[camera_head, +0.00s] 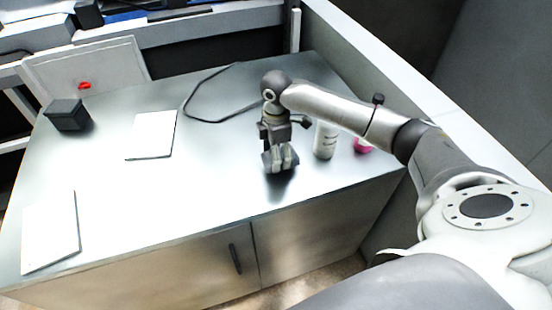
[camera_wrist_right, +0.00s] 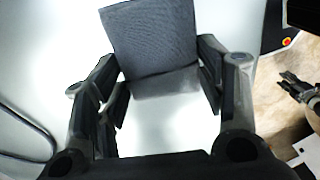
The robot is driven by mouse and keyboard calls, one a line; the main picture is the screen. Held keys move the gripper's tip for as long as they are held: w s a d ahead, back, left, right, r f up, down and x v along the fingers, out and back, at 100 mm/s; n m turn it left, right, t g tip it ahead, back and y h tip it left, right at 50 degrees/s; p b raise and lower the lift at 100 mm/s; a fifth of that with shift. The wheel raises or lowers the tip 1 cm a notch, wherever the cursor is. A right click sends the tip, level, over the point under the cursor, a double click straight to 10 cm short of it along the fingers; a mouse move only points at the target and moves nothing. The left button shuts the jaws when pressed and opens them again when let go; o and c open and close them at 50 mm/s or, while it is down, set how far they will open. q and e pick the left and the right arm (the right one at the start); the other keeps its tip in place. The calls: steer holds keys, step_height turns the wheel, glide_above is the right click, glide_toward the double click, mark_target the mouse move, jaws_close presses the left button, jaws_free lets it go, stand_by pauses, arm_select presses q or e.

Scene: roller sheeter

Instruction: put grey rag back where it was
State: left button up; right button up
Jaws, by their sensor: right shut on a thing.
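My right gripper (camera_head: 280,165) is shut on the grey rag (camera_wrist_right: 152,38) above the metal table, near its front edge at the right. In the right wrist view the rag is a dark grey, woven-looking piece between the two fingertips of the right gripper (camera_wrist_right: 160,85). In the head view the rag is small and mostly merges with the fingers. A dark gripper (camera_wrist_right: 300,88), seemingly my left one, shows at the right edge of the wrist view over the floor. Its opening is unclear.
A white bottle (camera_head: 325,140) and a pink item (camera_head: 362,146) stand right of the gripper, close under my arm. A black cable (camera_head: 190,108) lies behind. A white pad (camera_head: 152,135), another white sheet (camera_head: 50,232) and a black box (camera_head: 68,115) lie left. The table's middle is clear.

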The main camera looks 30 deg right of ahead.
steer(key=shift+w+f, duration=0.15)
steer(key=shift+f, duration=0.05)
steer(key=shift+d+f, duration=0.1)
steer(key=shift+f, duration=1.5)
steer(key=shift+f, duration=0.1)
steer(key=o, duration=0.9)
step_height(320, 180, up, 12)
steer(key=shift+r+b, duration=0.2)
steer(key=shift+b, duration=0.5)
